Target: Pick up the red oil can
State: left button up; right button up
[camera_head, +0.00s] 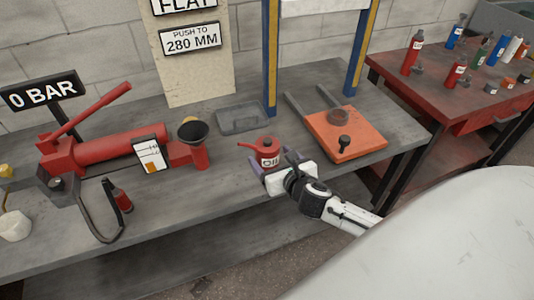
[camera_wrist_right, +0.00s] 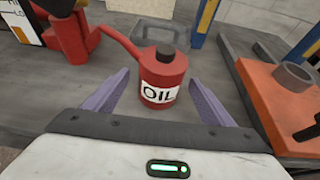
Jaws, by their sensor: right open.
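The red oil can (camera_head: 268,148) stands upright on the grey bench, with a white OIL label, a dark cap and a spout reaching to the left. In the right wrist view the can (camera_wrist_right: 162,76) stands ahead, between the lines of the two fingers. My right gripper (camera_head: 279,164) is open at the near side of the can. Its purple fingers (camera_wrist_right: 155,98) lie to the left and right of the can's lower body, with a gap showing on each side. I cannot tell how far the fingertips reach around it. My left gripper is not in view.
A red hydraulic pump (camera_head: 115,146) with a black funnel (camera_head: 193,131) stands to the left. A grey tray (camera_head: 243,118) lies behind the can. An orange plate (camera_head: 352,143) with a ring and a dark knob lies to the right. A red cart (camera_head: 455,93) holds several bottles.

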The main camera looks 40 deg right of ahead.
aim_at(267, 152)
jog(key=x, duration=0.3)
jog(key=shift+w+f, duration=0.15)
jog(key=shift+w, duration=0.1)
jog(key=c, duration=1.4)
jog(key=shift+d+r, duration=0.1)
jog(key=shift+r, duration=0.1)
jog(key=shift+c, duration=0.6)
